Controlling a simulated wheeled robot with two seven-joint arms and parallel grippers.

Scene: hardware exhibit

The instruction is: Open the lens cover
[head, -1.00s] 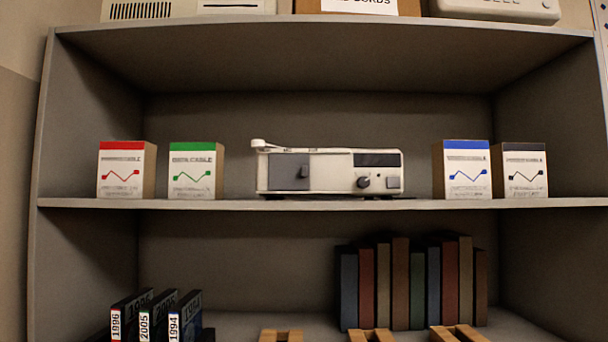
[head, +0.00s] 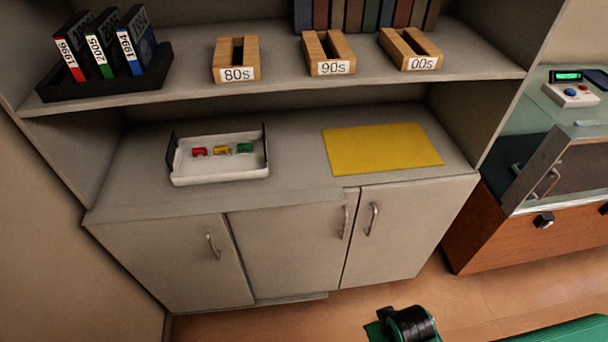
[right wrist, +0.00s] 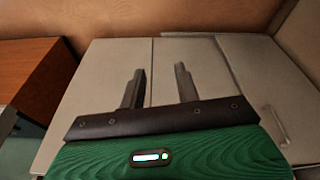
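No lens cover and no device with a lens shows in either view now. My right gripper (right wrist: 158,70) shows in the right wrist view with its two dark fingers apart and nothing between them. It is open, with pale cabinet doors (right wrist: 105,80) beyond it. My left gripper is not in view.
In the head view, a white tray (head: 220,173) with small coloured pieces and a yellow mat (head: 380,148) lie on the lower shelf. Wooden holders (head: 237,74) and a black rack (head: 105,88) of cartridges stand above. A glass-topped wooden case (head: 490,230) is at right.

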